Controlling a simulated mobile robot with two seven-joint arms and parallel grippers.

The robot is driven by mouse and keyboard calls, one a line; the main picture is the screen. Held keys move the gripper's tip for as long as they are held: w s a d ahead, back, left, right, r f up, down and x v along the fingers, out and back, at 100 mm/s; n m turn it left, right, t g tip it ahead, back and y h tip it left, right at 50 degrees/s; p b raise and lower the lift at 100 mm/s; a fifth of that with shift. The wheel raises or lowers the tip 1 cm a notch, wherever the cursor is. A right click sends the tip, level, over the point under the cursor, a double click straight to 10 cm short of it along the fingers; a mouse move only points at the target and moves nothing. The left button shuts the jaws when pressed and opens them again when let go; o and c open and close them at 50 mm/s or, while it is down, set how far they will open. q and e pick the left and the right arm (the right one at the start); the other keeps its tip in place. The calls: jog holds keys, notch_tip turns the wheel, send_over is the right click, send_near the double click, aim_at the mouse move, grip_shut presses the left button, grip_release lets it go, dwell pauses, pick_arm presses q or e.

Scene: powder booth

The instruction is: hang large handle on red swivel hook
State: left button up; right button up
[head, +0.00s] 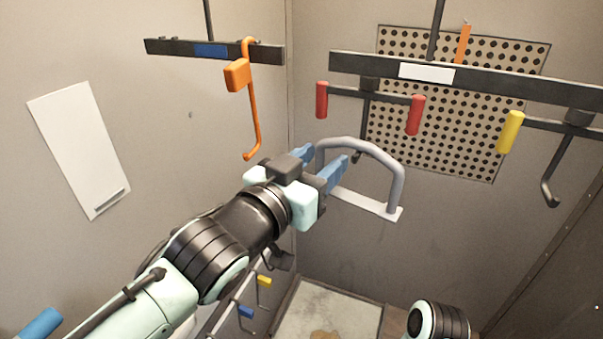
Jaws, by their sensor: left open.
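The large handle (394,170) is a grey arch on a flat pale plate, upright below the rack bar at centre right. The red swivel hook has a dark crossbar with two red grips (415,115) and a dark stem. The stem's curled lower end shows at the top of the handle's arch. The handle appears to hang there, but exact contact is hard to tell. My left gripper (329,154) has its blue fingers spread on either side of the handle's left leg. The fingers hide part of that leg. My right gripper is out of the frame.
A yellow-gripped hook (511,132) hangs to the right on the same bar (510,84). An orange hook (253,110) hangs from another bar at upper left. A perforated panel (470,150) is behind. Small yellow and blue items sit low at centre left.

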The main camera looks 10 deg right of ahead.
pick_arm(q)
jog(key=v, duration=1.3)
jog(key=shift+a, duration=0.1)
